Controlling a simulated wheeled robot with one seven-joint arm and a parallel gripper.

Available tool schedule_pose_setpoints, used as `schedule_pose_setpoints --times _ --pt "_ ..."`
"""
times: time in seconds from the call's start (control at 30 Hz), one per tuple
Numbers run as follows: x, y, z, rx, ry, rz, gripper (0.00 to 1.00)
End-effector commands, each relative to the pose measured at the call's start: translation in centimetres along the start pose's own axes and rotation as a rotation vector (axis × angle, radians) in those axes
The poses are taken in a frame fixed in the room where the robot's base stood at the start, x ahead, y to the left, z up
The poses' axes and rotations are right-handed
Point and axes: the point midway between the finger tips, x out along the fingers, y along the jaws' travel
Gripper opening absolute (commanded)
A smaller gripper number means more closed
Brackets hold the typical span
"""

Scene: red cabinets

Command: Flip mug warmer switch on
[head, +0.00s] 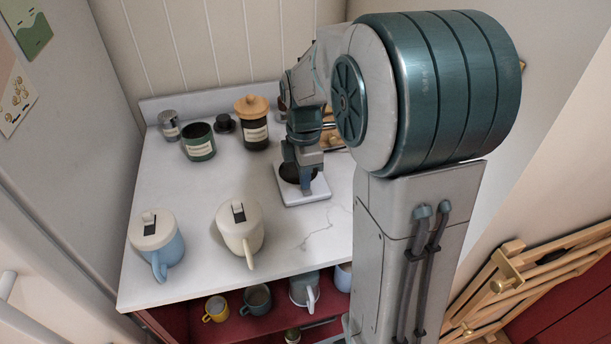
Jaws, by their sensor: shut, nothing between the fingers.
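The mug warmer (305,196) is a small white square plate with a dark round top, lying on the white counter. The fingers are shut with nothing held. Whether they touch the warmer cannot be told from this view. The warmer's switch cannot be made out; my gripper covers part of the plate.
Two lidded mugs, blue (157,244) and cream (240,230), stand at the counter's front. A wooden-lidded jar (253,122), green tin (199,142) and small grey jar (169,125) stand at the back. More mugs sit on the red shelf below. The counter's left middle is clear.

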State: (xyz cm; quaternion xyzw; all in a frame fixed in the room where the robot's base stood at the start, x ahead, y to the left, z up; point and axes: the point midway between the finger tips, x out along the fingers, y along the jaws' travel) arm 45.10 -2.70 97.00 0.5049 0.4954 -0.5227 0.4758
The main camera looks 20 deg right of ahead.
Motion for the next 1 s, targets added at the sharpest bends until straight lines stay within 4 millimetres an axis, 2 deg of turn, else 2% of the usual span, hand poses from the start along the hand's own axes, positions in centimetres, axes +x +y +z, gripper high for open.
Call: schedule_pose_setpoints --times 0.03,0.27,0.4,0.6,0.8,1.0 --pt "-1.3 0.0 0.0 0.0 0.0 0.004 0.0" --pt "-5.2 -0.1 0.1 0.001 0.0 0.013 0.0" --pt "-8.6 -0.1 0.0 0.0 0.0 0.013 0.0" --pt "-12.0 -0.1 -0.1 -0.001 0.0 0.01 0.0" --pt "-13.4 -0.2 -0.1 -0.001 0.0 0.007 0.0" --pt "-13.5 -0.2 -0.1 -0.001 0.0 0.007 0.0"
